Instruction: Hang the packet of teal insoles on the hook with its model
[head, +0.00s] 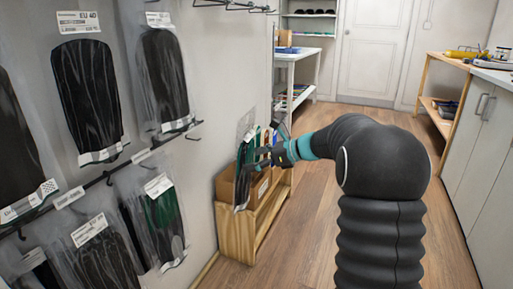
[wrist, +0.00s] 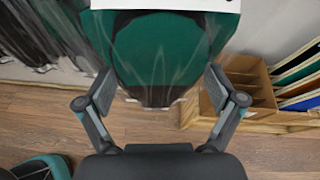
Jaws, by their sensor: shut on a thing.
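My gripper (head: 262,158) is in front of the wall, shut on a clear packet of teal insoles (head: 241,172). In the wrist view my gripper (wrist: 160,88) has a finger at each side of the packet (wrist: 160,52), which shows teal with black parts and a white label at the top edge. The packet hangs upright, apart from the wall hooks. On the wall, a hung packet with a dark green insole (head: 164,212) is in the lower row. A short hook (head: 194,137) beside the upper packets looks empty. The exact grip point is partly hidden.
Packets of black insoles (head: 86,92) fill the wall at left. A low wooden rack (head: 252,222) with cardboard boxes stands below and behind my gripper. A wooden bench and white cabinets (head: 488,140) line the right. The floor (head: 315,190) between is clear.

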